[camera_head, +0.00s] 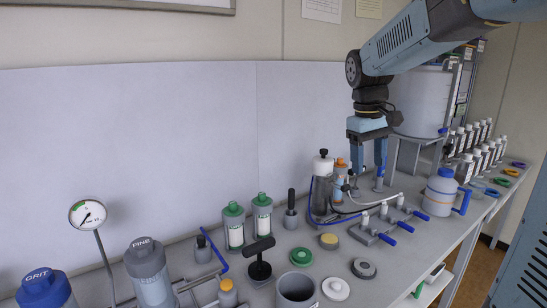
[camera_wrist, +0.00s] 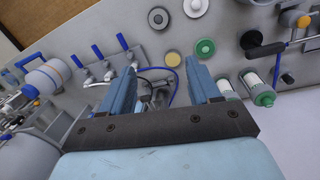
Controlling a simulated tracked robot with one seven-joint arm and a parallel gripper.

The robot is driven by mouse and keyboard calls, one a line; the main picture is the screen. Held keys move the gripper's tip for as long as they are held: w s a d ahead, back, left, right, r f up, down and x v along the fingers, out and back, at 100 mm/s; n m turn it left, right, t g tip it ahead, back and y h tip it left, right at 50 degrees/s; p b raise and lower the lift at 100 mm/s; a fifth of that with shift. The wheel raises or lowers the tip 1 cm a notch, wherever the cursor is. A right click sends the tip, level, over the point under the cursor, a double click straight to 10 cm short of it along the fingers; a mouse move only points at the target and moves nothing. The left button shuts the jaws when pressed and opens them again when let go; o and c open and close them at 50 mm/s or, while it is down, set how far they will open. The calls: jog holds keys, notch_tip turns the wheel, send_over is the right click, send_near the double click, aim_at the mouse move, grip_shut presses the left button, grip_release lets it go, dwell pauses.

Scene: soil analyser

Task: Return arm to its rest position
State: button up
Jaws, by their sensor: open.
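My gripper (camera_head: 367,158) points downward at the end of my arm, above the back right part of the bench. Its two blue fingers are apart, with nothing held between them. In the wrist view the open gripper (camera_wrist: 165,85) shows from behind. Whether the fingers touch anything there is hard to tell.
A blue-handled valve manifold (camera_head: 378,226) and a white-and-blue jug (camera_head: 440,192) stand to the right. Green-capped cylinders (camera_head: 262,218), a black T-handle (camera_head: 259,258) and a gauge (camera_head: 88,214) are to the left. A large translucent tank (camera_head: 422,100) stands behind my gripper.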

jog(key=s+f+m+t, duration=0.1)
jog(key=s+m+t, duration=0.1)
jog(key=s, duration=0.7)
jog(key=s+d+f+m+t+y, duration=0.1)
jog(key=s+m+t, duration=0.1)
jog(key=s, duration=0.7)
jog(key=shift+s+f+m+t, duration=0.3)
jog(key=shift+f+t, duration=0.05)
jog(key=shift+t, duration=0.35)
